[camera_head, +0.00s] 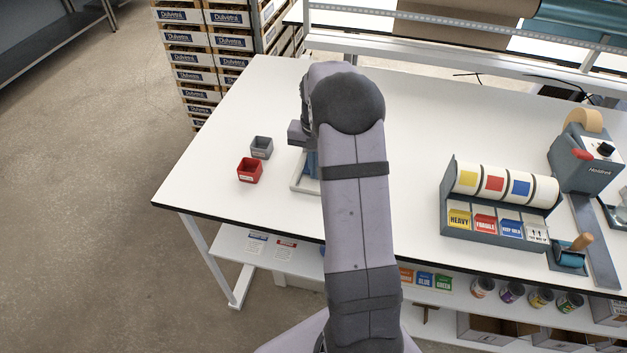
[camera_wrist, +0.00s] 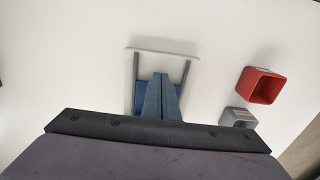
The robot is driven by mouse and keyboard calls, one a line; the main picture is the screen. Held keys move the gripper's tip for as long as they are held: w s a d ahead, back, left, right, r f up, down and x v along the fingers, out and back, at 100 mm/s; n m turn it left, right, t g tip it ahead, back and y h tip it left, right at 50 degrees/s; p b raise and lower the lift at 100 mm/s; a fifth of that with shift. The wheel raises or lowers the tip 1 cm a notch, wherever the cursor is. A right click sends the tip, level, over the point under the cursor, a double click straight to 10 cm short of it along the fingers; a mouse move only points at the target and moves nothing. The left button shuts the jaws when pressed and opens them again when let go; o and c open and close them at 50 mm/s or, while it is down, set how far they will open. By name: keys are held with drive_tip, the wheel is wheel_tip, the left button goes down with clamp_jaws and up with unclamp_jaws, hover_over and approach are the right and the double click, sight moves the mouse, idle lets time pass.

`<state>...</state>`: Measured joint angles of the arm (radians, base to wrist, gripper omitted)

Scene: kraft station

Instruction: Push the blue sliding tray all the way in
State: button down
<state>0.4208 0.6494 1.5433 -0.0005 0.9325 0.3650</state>
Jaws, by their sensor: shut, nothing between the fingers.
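The blue sliding tray (camera_wrist: 142,104) shows in the wrist view as a blue patch between two grey rails on a white frame (camera_wrist: 162,51). My gripper (camera_wrist: 160,76) is shut and empty, with its fingers in front of the tray and covering much of it. Whether the fingers touch the tray cannot be told. The tray's near part is hidden behind my gripper body. In the head view the white frame (camera_head: 298,186) shows only at its left edge, since my arm covers the rest.
A red open box (camera_head: 250,170) and a grey open box (camera_head: 261,147) stand left of the frame on the white table (camera_head: 240,105). A label dispenser (camera_head: 500,205) and a tape machine (camera_head: 585,155) stand to the right. The table's back left is clear.

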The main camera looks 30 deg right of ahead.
drive_tip(key=shift+s+a+f, duration=0.5)
drive_tip(key=shift+s+f, duration=0.1)
drive_tip(key=shift+s, duration=0.1)
drive_tip(key=shift+w+d+r+p, duration=0.1)
drive_tip(key=shift+w+r+p, duration=0.1)
drive_tip(key=shift+r+p, duration=0.45)
drive_tip(key=shift+w+d+r+p, duration=0.1)
drive_tip(key=shift+w+r+p, duration=0.05)
drive_tip(key=shift+r+p, duration=0.5)
wheel_tip(320, 180, up, 5)
drive_tip(key=p, duration=0.3)
drive_tip(key=shift+f, duration=0.1)
